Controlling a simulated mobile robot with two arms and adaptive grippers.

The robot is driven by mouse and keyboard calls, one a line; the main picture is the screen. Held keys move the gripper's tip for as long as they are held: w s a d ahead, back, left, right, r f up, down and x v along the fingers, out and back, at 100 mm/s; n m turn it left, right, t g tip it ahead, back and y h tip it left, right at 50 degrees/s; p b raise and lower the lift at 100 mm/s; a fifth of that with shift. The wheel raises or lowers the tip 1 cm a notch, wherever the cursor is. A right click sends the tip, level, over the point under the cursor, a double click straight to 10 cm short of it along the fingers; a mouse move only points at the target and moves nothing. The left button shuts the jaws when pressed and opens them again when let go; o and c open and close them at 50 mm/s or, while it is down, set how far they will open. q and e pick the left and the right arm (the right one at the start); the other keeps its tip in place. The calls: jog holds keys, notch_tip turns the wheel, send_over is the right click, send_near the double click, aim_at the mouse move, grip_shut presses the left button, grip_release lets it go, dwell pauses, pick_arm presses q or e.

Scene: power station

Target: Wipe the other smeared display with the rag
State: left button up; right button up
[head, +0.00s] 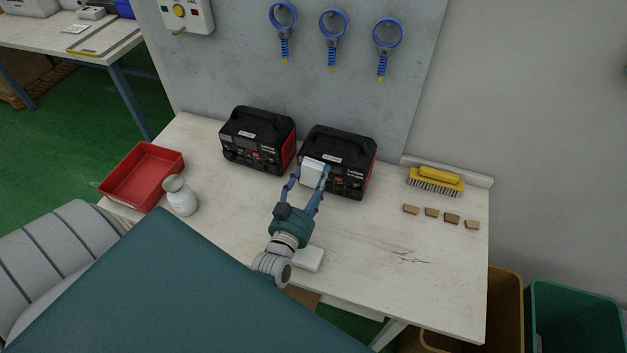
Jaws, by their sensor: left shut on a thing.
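Two black and red devices with carrying handles stand side by side on the white table, a left one (256,140) and a right one (345,150). My left gripper (311,172) is shut on a white rag (312,173), held as a block between its fingers. The rag is at the left front of the right device and covers its display area; I cannot tell whether it touches. The left device's front is uncovered, and any smear there is too small to make out. My right gripper is not in view.
A red tray (117,186) and a white bottle (180,195) stand at left. A white block (308,258) lies near the front edge. A yellow brush (436,180) and several brown pieces (452,218) lie at right. Blue tools hang on the back panel (230,60).

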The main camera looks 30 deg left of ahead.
aim_at(334, 169)
pick_arm(q)
jog(key=shift+x, duration=1.05)
dwell(0.4)
jog(key=shift+w+d, duration=0.15)
jog(key=shift+d, duration=0.8)
jog(key=shift+w+d, duration=0.2)
jog(key=shift+d, duration=0.8)
jog(key=shift+w+d, duration=0.25)
jog(key=shift+d, duration=0.55)
jog(key=shift+w+d, duration=0.25)
jog(key=shift+d, duration=0.7)
jog(key=shift+s+a+p, duration=0.2)
jog(key=shift+a+p, duration=0.05)
jog(key=shift+a, duration=0.65)
jog(key=shift+s+a+p, duration=0.2)
jog(key=shift+a, duration=0.65)
jog(key=shift+s+a, duration=0.2)
jog(key=shift+a, duration=0.8)
jog(key=shift+s+a, duration=0.15)
jog(key=shift+a, duration=0.85)
